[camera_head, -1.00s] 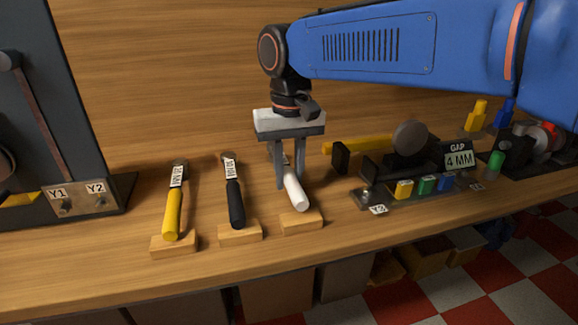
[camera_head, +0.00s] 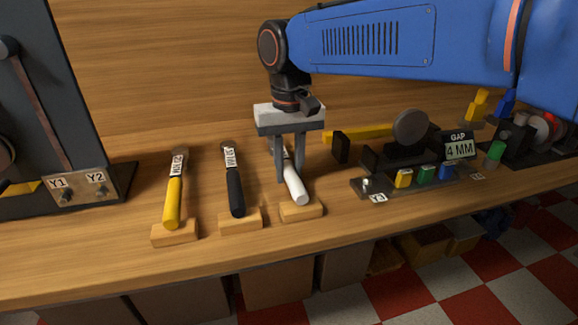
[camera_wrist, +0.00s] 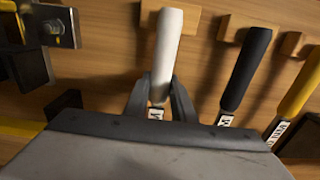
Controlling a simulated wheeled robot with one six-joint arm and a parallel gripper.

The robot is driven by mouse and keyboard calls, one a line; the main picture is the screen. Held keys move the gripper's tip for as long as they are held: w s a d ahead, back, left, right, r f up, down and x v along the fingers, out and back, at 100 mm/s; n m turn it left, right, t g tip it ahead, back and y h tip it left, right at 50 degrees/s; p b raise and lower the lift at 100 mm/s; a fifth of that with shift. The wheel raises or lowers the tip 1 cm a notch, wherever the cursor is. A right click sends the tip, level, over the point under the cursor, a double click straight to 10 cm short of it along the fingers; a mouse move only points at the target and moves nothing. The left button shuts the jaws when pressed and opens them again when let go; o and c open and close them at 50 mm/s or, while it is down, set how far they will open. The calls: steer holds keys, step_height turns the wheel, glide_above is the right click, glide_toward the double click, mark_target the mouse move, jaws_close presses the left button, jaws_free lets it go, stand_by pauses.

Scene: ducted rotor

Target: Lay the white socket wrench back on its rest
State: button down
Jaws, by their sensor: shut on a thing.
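The white socket wrench (camera_head: 295,187) lies over a wooden rest block (camera_head: 302,212) near the front of the bench, its handle end at the block. My gripper (camera_head: 291,178) points down and is shut on the wrench just behind the white handle. In the wrist view the white handle (camera_wrist: 167,50) runs up from between the fingers (camera_wrist: 160,98) to the wooden rest (camera_wrist: 150,14). The wrench head is mostly hidden behind my gripper. I cannot tell whether the handle touches the block.
A black-handled wrench (camera_head: 236,192) and a yellow-handled wrench (camera_head: 173,203) lie on their own blocks to the left. A fixture with coloured buttons (camera_head: 425,172) and a gap display (camera_head: 459,147) stands to the right. A dark panel (camera_head: 45,120) stands at far left.

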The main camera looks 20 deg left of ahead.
steer(key=c, duration=1.4)
jaws_free()
step_height(320, 180, up, 17)
steer(key=w+d+f+m+t, duration=0.1)
steer(key=d+f, duration=0.1)
steer(key=d, duration=0.6)
steer(key=w+d+f+m, duration=0.1)
steer(key=d+f, duration=0.1)
steer(key=d, duration=0.6)
steer(key=s+d+f+m+t, duration=0.1)
steer(key=s+d+f, duration=0.3)
steer(key=d+f, duration=0.5)
steer(key=s+d+f+m+t, duration=0.2)
steer(key=s+d+f, duration=0.15)
steer(key=d, duration=0.95)
steer(key=s+d+f+m, duration=0.1)
steer(key=s+d+f, duration=0.6)
steer(key=f, duration=0.4)
steer(key=shift+f+t, duration=0.35)
steer(key=shift+t, duration=0.05)
